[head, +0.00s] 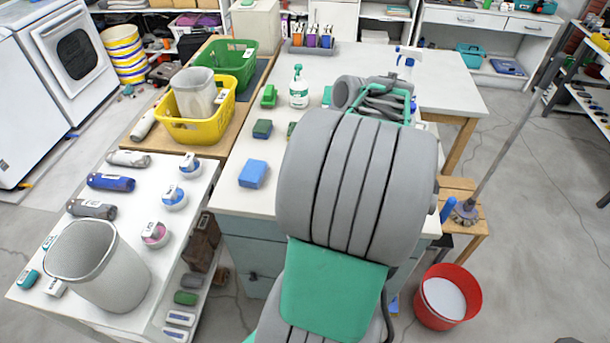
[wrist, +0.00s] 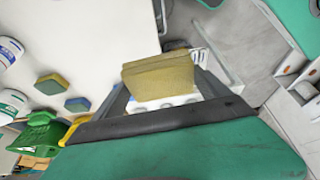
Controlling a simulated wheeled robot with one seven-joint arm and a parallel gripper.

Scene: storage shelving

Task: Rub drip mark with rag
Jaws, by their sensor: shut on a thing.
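A folded, dull yellow rag (wrist: 160,76) shows in the wrist view. My gripper (wrist: 163,84) is shut on it, with a dark finger at each side, and holds it in front of the wrist camera. The white table top (head: 225,199) lies under and beyond my arm in the head view, and a white surface shows behind the rag in the wrist view. My own arm hides the gripper and rag in the head view. I cannot make out a drip mark in either view. I cannot tell whether the rag touches the surface.
A blue sponge (head: 253,174), a green-and-blue sponge (head: 262,129) and a white spray bottle (head: 298,88) stand left of my arm. A yellow basket (head: 215,130) is farther left. A red bucket (head: 446,316) stands on the floor at right. The table's back right is mostly clear.

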